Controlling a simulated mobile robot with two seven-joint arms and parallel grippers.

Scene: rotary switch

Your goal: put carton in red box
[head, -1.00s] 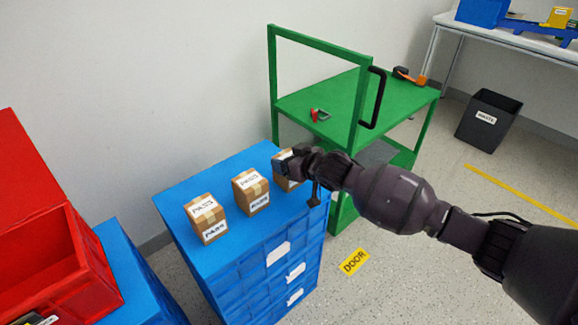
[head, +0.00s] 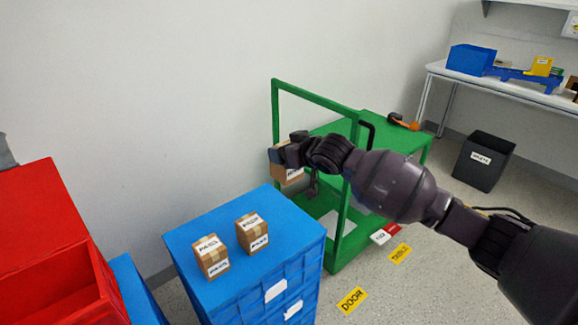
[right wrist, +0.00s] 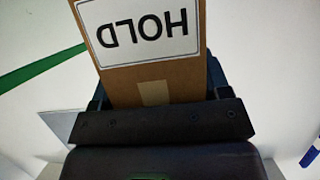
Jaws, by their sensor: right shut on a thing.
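My right gripper (head: 289,150) is shut on a brown carton (head: 288,174) and holds it in the air above the far right edge of the blue stack. In the right wrist view the held carton (right wrist: 150,82) fills the jaws and bears a white label reading HOLD. Two other cartons, one at the left (head: 212,257) and one beside it (head: 252,234), stand upright on the blue stack with PASS labels. The red box (head: 45,240) is at the left edge, partly cut off. My left gripper is not in view.
The blue stack of crates (head: 240,205) has bare top around the cartons. A green cart (head: 360,130) stands behind the held carton. A dark waste bin (head: 484,162) and a table with a blue box (head: 471,60) are at the right.

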